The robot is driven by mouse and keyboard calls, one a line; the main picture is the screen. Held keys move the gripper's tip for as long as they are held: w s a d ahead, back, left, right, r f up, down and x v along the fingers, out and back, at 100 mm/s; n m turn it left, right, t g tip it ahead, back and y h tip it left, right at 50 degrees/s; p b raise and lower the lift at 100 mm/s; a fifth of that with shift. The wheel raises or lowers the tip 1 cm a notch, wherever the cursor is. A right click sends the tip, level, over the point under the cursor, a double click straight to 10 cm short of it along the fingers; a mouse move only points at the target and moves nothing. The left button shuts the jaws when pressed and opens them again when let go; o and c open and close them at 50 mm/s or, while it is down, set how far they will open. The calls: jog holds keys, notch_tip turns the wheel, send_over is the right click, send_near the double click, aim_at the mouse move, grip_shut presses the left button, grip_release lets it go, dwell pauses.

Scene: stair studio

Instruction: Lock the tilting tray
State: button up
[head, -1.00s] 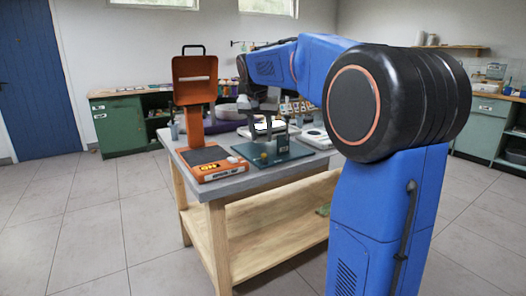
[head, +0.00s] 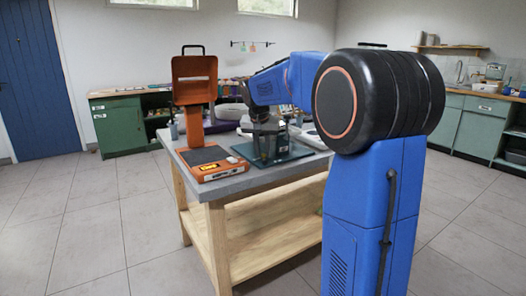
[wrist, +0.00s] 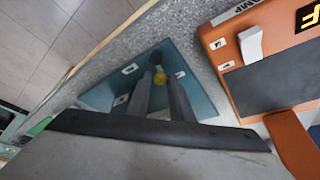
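A teal base plate (head: 296,152) with small white labels lies on the grey bench top; it also shows in the wrist view (wrist: 98,97). I cannot tell whether the fingers touch the knob. In the head view my gripper (head: 267,158) hides the knob and much of the fixture, and no tilting tray can be clearly made out.
An orange device (head: 210,165) with a dark pad and an upright orange panel (head: 195,80) stands close by on the left of the bench (head: 225,188). White and purple items lie behind the plate. Green cabinets (head: 120,128) line the walls. The tiled floor left is clear.

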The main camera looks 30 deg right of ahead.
grip_shut()
jog(key=shift+a+n+t+y, duration=0.2)
jog(key=shift+n+y, duration=0.1)
jog(key=shift+n, duration=0.75)
jog(key=shift+a+n+t+y, duration=0.2)
jog(key=shift+n+y, duration=0.1)
jog(key=shift+n, duration=0.75)
jog(key=o, duration=0.5)
grip_release()
jog(key=shift+o, duration=0.2)
